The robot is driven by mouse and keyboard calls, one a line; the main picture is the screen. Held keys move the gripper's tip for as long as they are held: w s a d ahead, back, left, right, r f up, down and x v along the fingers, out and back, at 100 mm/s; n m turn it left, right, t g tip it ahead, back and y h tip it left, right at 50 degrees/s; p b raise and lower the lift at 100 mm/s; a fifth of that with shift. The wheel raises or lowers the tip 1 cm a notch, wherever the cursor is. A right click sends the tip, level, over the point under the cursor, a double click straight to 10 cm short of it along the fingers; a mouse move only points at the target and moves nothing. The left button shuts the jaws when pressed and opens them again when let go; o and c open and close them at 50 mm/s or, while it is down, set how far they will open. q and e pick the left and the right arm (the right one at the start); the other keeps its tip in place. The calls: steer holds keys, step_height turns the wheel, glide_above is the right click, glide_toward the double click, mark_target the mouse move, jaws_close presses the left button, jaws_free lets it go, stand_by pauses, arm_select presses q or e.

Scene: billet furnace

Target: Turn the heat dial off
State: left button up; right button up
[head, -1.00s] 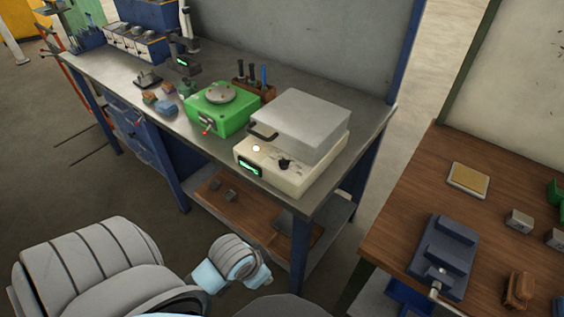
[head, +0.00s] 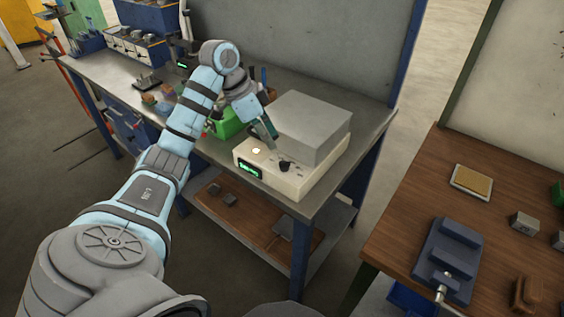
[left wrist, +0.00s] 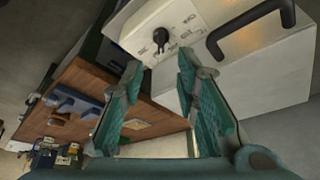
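The furnace is a cream box (head: 300,181) with a grey upper part (head: 312,125) on the metal bench. Its black heat dial (head: 285,165) is on the sloped front panel, right of a green-lit display (head: 250,169). My left gripper (head: 268,138) is above the panel, just behind and left of the dial, apart from it. In the left wrist view the dial (left wrist: 160,36) shows beyond the two teal fingers of the left gripper (left wrist: 158,66), which are spread and empty. The furnace's black handle (left wrist: 252,30) shows at upper right there. My right gripper is not in view.
A green device (head: 228,122) stands left of the furnace, partly hidden by my left arm. A wooden table (head: 400,210) with a blue-grey vise (head: 447,255) is at the right. The bench (head: 368,130) has bare surface right of the furnace.

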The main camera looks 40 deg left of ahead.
mark_target(284, 162)
arm_select(q)
steer(key=x, duration=0.9)
steer(key=shift+w+d+f+b, duration=0.15)
steer(key=shift+f+b, duration=0.1)
steer(key=shift+b, duration=0.05)
jaws_close()
